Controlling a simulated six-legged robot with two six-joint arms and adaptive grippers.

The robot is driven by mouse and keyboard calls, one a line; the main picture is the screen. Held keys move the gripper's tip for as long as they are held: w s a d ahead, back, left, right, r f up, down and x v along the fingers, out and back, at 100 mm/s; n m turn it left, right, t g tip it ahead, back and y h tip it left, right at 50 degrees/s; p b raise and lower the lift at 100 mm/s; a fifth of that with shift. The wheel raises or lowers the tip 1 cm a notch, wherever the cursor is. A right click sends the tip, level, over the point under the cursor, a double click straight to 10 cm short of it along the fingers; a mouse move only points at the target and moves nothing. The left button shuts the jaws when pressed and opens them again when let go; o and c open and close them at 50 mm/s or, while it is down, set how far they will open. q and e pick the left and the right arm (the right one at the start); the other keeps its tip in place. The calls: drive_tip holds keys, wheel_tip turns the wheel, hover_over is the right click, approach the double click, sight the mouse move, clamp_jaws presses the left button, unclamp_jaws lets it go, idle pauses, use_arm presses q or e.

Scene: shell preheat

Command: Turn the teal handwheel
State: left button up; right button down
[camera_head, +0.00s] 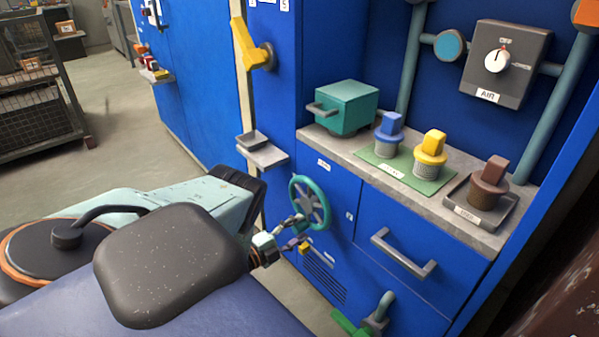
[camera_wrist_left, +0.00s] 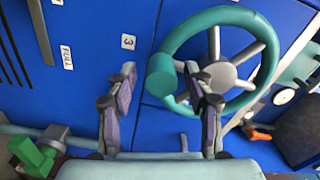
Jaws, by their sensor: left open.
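The teal handwheel (camera_head: 312,203) is on the blue cabinet front, below the counter. In the left wrist view the handwheel (camera_wrist_left: 222,75) shows large, with a teal rim, grey hub and spokes. Its teal knob (camera_wrist_left: 161,75) sticks out at the rim's left side. My left gripper (camera_head: 294,231) is at the wheel's lower left. In the wrist view my left gripper (camera_wrist_left: 159,80) is open, with the knob between its fingertips in the picture. I cannot tell whether a finger touches it. The right finger overlaps part of the wheel. My right gripper is not in view.
A drawer handle (camera_head: 403,253) juts out right of the wheel, and a green-handled valve (camera_head: 365,320) stands low below it. The counter (camera_head: 350,153) above holds a teal box (camera_head: 346,107) and several coloured plugs. A small grey shelf (camera_head: 263,153) protrudes left of the wheel.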

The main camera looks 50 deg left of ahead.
use_arm(q)
drive_tip(key=s, duration=1)
drive_tip(key=shift+s+a, duration=0.4)
drive_tip(key=shift+a, duration=0.05)
drive_tip(key=shift+r, duration=0.1)
